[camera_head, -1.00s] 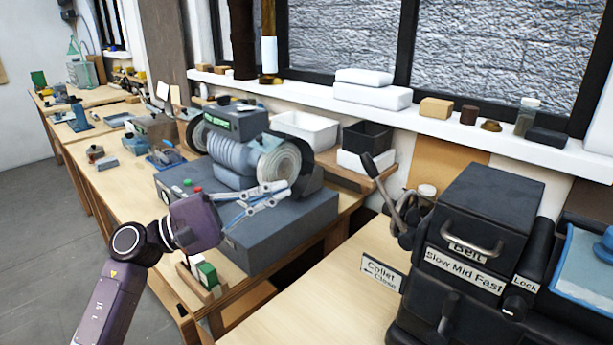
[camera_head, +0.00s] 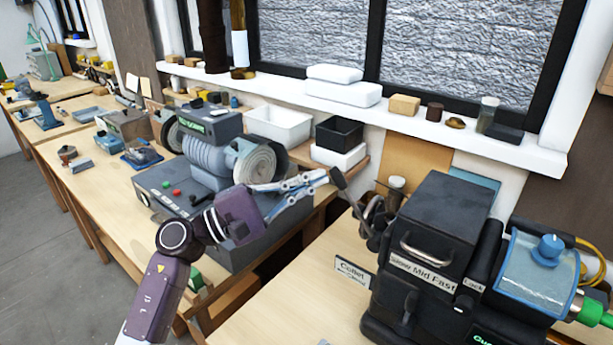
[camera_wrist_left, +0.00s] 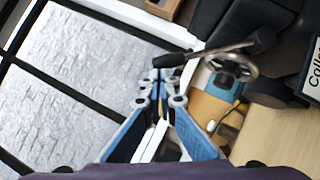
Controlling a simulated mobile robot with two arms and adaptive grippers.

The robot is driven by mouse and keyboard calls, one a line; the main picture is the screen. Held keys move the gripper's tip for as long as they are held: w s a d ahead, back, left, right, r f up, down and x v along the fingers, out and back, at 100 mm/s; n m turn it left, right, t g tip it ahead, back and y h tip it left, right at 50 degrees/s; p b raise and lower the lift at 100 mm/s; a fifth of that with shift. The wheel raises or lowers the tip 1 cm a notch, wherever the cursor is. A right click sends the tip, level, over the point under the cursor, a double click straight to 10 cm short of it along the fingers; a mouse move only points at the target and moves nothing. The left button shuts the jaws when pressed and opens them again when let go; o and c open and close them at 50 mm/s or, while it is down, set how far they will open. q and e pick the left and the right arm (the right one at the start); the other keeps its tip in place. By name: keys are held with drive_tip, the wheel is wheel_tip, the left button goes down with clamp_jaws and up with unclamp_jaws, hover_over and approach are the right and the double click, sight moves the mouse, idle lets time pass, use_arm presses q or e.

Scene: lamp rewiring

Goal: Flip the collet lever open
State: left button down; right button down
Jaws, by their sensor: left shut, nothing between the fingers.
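The collet lever (camera_head: 352,202) is a grey arm with a dark grip, on the left side of the black lathe headstock (camera_head: 440,225). It tilts up and to the left, above a "Collet" sign (camera_head: 353,271). My left gripper (camera_head: 322,176) is shut and empty, its tips close to the lever's dark grip end. In the left wrist view the lever (camera_wrist_left: 215,52) lies across, just beyond the shut fingertips (camera_wrist_left: 160,82). I cannot tell whether they touch. My right gripper is not in view.
A grey bench grinder (camera_head: 215,150) stands on the bench behind my left arm. A white windowsill (camera_head: 420,120) with boxes and jars runs behind the lathe. White and black bins (camera_head: 340,135) sit near the lever. Bare wood (camera_head: 290,300) lies in front of the sign.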

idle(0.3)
use_arm(q)
drive_tip(key=s+d+r+m+g+y+b, duration=0.2)
drive_tip(key=s+d+r+m+y+b, duration=0.2)
drive_tip(key=s+d+r+m+b, duration=0.2)
drive_tip(key=shift+d+m+b, duration=0.35)
drive_tip(key=shift+d+m, duration=0.55)
drive_tip(key=shift+d, duration=0.3)
drive_tip(key=shift+s+r, duration=0.1)
idle(0.5)
